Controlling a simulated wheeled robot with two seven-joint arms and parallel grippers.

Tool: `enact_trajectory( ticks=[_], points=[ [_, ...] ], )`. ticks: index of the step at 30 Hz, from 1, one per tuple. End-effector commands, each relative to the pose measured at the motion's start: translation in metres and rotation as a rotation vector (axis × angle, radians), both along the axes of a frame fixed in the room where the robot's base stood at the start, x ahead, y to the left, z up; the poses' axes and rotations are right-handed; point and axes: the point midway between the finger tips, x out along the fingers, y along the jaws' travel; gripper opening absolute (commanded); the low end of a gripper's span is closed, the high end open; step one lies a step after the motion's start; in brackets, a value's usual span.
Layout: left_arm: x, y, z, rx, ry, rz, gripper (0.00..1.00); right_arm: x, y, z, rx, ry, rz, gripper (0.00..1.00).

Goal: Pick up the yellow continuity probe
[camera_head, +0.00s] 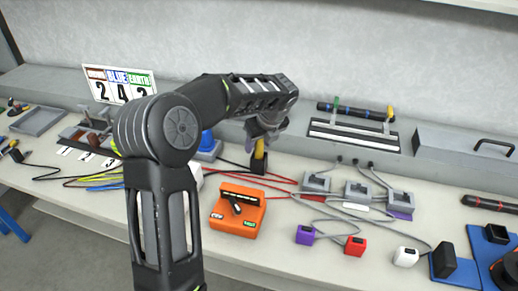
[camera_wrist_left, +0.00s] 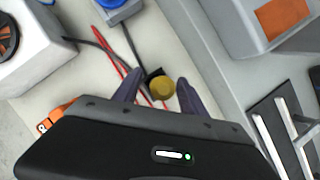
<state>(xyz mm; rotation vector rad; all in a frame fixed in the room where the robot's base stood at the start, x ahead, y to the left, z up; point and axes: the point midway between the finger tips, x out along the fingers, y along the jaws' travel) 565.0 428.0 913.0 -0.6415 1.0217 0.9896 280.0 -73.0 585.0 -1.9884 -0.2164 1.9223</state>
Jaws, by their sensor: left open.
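The yellow continuity probe (camera_head: 259,152) stands upright behind the orange tester box (camera_head: 225,216), its lower end dark. My left gripper (camera_head: 262,141) is right above it, pointing down. In the left wrist view the round yellow top of the probe (camera_wrist_left: 161,88) shows between the two dark fingers of my left gripper (camera_wrist_left: 160,90), nearer the right finger. The fingers are apart, and a gap shows at the left of the probe. Whether the right finger touches it, I cannot tell. My right gripper is not in view.
Red cables (camera_head: 284,182) run over the bench near the probe. Grey sockets (camera_head: 317,182) and small purple, red and white plugs (camera_head: 305,235) lie to the right. A blue-topped device (camera_head: 208,145) is close on the left. A raised grey ledge (camera_head: 432,150) runs behind.

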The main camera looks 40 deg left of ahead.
Motion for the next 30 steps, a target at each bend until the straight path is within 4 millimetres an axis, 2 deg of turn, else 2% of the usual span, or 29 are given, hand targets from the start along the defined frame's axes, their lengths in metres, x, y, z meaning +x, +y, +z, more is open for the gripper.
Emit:
enact_trajectory(
  ticks=[7,24,30],
  points=[
    [-0.0001,0.0001,0.0002,0.000,0.000,0.000,0.48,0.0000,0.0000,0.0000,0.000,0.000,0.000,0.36],
    [-0.0001,0.0000,0.0003,0.000,0.000,0.000,0.02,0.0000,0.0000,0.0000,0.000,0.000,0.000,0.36],
    [-0.0001,0.0001,0.0002,0.000,0.000,0.000,0.00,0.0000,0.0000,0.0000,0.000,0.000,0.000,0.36]
  ],
)
